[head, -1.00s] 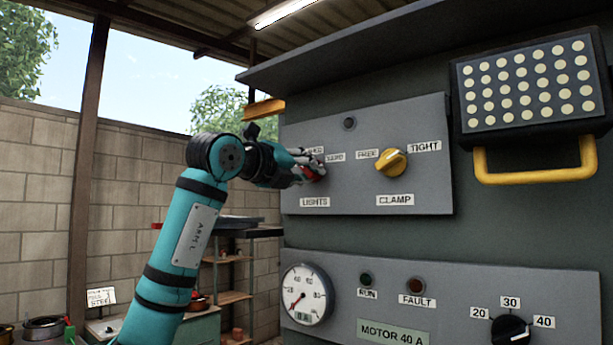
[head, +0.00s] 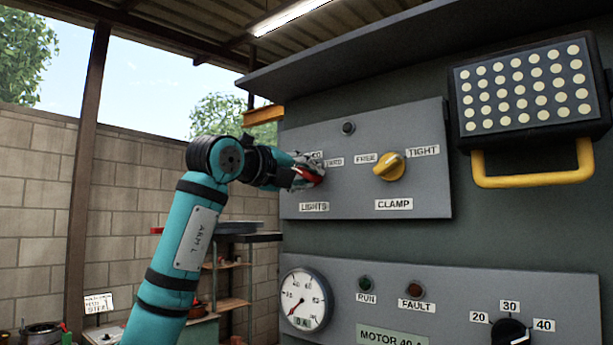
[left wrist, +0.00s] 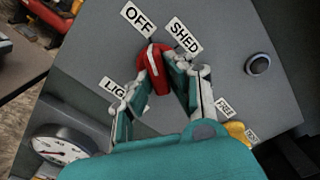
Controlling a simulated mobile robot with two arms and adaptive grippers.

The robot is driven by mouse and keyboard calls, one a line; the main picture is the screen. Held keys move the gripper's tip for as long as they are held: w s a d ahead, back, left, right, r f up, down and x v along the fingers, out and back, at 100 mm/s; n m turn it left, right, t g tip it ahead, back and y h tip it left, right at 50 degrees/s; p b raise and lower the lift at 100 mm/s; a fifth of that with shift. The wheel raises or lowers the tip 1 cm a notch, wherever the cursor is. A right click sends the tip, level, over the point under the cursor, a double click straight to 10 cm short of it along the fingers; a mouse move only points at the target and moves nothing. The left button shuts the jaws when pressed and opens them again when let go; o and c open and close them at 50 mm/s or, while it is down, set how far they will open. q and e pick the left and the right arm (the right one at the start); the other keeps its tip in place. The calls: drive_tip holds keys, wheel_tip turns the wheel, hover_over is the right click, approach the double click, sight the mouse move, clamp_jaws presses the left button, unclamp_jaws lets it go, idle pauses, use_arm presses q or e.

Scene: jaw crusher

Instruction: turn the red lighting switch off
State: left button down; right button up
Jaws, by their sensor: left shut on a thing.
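The red lighting switch (left wrist: 153,72) is a knob on the grey upper panel, above the LIGHTS label (head: 314,207). In the left wrist view its pale mark points up the picture, roughly toward the OFF label (left wrist: 138,19); the SHED label (left wrist: 185,35) is to the right of that. My left gripper (head: 308,176) is at the switch in the head view. In the left wrist view the fingers of the left gripper (left wrist: 157,84) are shut on the knob from both sides and hide part of it. My right gripper is in neither view.
A yellow CLAMP knob (head: 389,166) is right of the switch. A dark round lamp or button (head: 348,128) sits above. A floodlight (head: 525,88) with a yellow handle (head: 532,177) projects at upper right. A gauge (head: 305,299) is on the panel below.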

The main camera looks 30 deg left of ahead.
use_arm(q)
drive_tip(key=c, duration=1.3)
unclamp_jaws()
drive_tip(key=shift+a, duration=0.1)
drive_tip(key=shift+s, duration=0.15)
drive_tip(key=s, duration=0.8)
drive_tip(key=s+a, duration=0.1)
drive_tip(key=s, duration=0.2)
drive_tip(key=shift+s, duration=0.4)
